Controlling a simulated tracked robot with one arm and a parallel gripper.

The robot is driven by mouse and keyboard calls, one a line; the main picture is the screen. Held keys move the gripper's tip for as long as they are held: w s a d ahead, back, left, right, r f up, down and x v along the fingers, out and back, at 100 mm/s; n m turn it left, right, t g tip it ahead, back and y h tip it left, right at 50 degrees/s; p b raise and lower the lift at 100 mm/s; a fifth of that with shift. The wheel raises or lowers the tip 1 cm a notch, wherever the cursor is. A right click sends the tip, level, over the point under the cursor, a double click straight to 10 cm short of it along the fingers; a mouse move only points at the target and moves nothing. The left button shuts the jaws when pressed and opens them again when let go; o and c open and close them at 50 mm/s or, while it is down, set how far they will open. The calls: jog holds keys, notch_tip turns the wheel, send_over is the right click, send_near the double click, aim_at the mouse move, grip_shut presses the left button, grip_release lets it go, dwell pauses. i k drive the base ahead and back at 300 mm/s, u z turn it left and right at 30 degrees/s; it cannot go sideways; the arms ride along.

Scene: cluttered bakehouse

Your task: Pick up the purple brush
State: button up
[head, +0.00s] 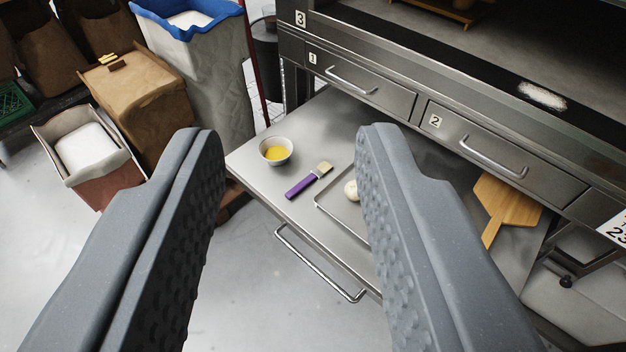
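The purple brush (304,184) lies on a steel pull-out shelf (262,166), its pale bristles pointing up and to the right. The right finger hides part of the tray and part of a pale dough ball (351,190).
A wooden peel (507,208) lies at the shelf's right. Above the shelf are steel drawers with handles (361,84). At left stand a brown paper sack (135,100), a bin of white powder (88,148) and a blue-rimmed sack (205,75). Floor is clear at lower left.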

aim_at(320, 171)
jog(key=u, duration=0.35)
jog(key=i, duration=1.5)
jog(key=z, duration=0.1)
